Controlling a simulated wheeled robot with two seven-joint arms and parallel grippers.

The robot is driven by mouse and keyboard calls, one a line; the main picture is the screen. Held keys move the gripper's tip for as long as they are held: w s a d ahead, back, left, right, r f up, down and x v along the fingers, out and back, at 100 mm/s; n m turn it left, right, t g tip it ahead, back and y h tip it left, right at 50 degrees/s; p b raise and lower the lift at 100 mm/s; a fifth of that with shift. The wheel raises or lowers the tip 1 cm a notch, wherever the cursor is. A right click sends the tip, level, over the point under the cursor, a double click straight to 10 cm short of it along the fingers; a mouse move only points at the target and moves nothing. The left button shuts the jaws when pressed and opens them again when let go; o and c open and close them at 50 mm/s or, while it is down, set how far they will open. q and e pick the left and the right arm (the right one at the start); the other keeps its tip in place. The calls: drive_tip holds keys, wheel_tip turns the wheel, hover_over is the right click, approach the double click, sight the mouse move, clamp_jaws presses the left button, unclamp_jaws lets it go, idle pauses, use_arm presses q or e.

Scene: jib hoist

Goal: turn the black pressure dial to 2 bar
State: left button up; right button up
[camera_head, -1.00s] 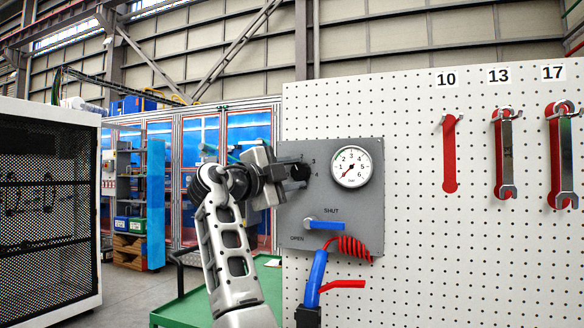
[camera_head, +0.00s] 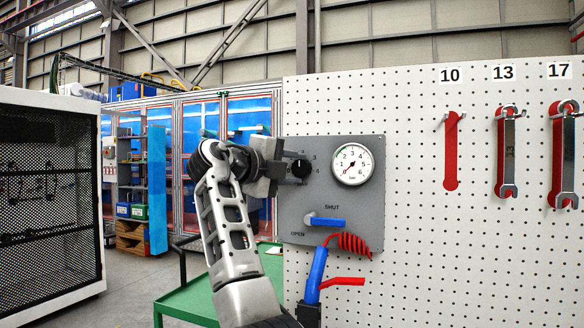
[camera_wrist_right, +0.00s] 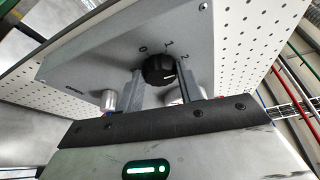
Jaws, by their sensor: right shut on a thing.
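The black pressure dial (camera_head: 301,168) is on the grey panel (camera_head: 345,225), left of the round white gauge (camera_head: 352,164). My right gripper (camera_head: 283,170) reaches it from the left. In the right wrist view, its fingers (camera_wrist_right: 158,84) stand on either side of the dial (camera_wrist_right: 158,67) and are shut on it. The numbers 0, 1 and 2 show around the dial there. Its white mark points to the right in that view, below the 2; I cannot tell the exact setting. The gauge needle points to the lower left, near the low end. My left gripper is not in view.
Below the dial is a blue lever (camera_head: 325,221) between SHUT and OPEN labels. A red coiled hose (camera_head: 350,243) and a blue-handled tool (camera_head: 316,275) hang below it. Spanners (camera_head: 506,160) hang on the white pegboard (camera_head: 430,250). A green trolley (camera_head: 190,300) stands lower left.

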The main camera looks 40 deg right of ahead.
drive_tip(key=o, duration=1)
drive_tip(key=shift+a, duration=0.1)
drive_tip(key=a, duration=0.5)
drive_tip(key=s+a+b, duration=0.1)
drive_tip(key=a, duration=0.4)
drive_tip(key=a+r+b, duration=0.1)
drive_tip(key=a, duration=0.4)
drive_tip(key=shift+s+a, duration=0.2)
drive_tip(key=shift+a, duration=0.15)
